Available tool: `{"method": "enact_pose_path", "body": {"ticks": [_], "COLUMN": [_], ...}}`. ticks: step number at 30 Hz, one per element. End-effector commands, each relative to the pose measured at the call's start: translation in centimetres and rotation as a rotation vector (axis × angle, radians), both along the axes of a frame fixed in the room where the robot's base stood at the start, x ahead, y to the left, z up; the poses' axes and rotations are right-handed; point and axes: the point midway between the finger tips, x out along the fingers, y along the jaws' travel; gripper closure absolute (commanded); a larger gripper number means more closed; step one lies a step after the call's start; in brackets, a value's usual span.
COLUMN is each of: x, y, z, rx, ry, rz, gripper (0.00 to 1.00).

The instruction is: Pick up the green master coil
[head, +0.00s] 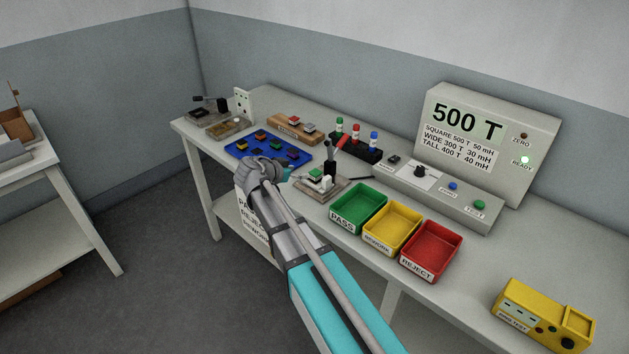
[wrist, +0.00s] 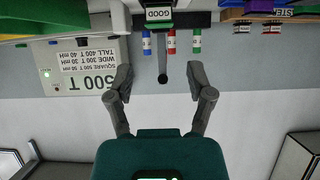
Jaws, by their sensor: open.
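A green-topped coil (head: 316,173) sits in the small test fixture (head: 335,197) near the middle of the bench. The coil lies beyond the gap, apart from the fingers. A dark lever with a ball end shows between the fingertips. In the head view my wrist is left of the fixture, and the fingers are mostly hidden.
A blue tray of coils (head: 240,149) and a wooden stand with two coils (head: 280,127) lie behind. Green (head: 340,222), yellow (head: 371,240) and red bins (head: 409,263) stand to the right. A tester display (head: 480,185) and coloured posts (head: 372,155) stand at the back.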

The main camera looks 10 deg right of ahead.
Motion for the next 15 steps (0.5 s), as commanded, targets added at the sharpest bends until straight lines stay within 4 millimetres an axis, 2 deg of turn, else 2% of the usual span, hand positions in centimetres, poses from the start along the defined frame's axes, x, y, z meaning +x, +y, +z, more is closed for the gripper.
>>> {"method": "enact_pose_path", "body": {"ticks": [1, 6, 15], "x": [0.5, 1.8, 2.6], "y": [-0.6, -2.3, -3.6], "z": [-0.8, -2.0, -2.5], "rx": [0.000, 0.001, 0.000], "ry": [0.000, -0.001, 0.000], "rz": [-0.001, 0.000, 0.001], "gripper": [0.31, 0.31, 0.31]}}
